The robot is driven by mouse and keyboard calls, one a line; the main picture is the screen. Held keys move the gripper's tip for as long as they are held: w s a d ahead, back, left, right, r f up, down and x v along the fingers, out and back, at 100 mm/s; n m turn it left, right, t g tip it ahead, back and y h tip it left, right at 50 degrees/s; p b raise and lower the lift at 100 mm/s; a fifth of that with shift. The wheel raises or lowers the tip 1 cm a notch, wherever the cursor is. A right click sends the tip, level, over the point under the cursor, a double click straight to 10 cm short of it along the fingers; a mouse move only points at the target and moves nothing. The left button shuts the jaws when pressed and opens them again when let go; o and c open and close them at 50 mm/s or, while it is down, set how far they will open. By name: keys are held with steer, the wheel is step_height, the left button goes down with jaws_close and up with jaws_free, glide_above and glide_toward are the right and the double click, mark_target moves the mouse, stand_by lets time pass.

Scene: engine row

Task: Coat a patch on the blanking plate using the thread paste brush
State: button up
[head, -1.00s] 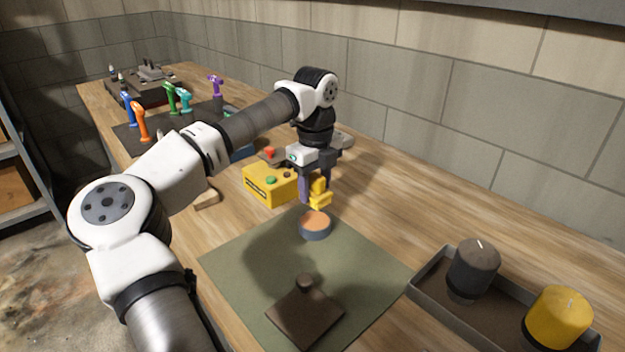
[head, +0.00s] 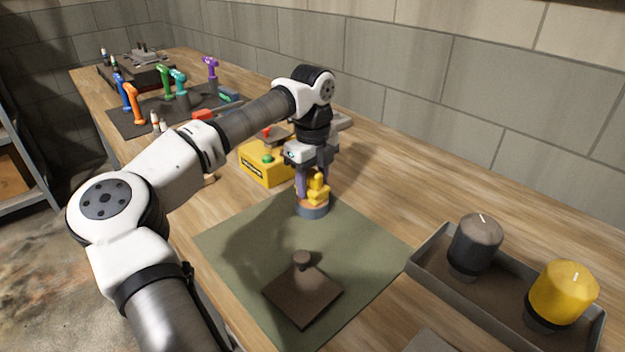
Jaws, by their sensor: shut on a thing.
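My gripper (head: 314,188) is shut on the yellow thread paste brush (head: 318,186), a stepped yellow piece between its purple fingers. The brush's lower end is at the top of a short round blue-grey tin (head: 313,210) with an orange top. I cannot tell how deep it reaches, as the brush and fingers cover most of the top. The tin stands at the far corner of the green mat.
The green mat (head: 235,245) has bare room around the plate. A yellow button box (head: 262,170) stands behind the gripper. Several coloured upright tools stand farther back.

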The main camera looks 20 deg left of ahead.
mark_target(313, 170)
steer(key=shift+f+b, duration=0.5)
steer(key=shift+f, duration=0.1)
stand_by(1.6)
steer(key=shift+r+p, duration=2.2)
steer(key=shift+r, duration=1.45)
steer(key=shift+f, duration=0.1)
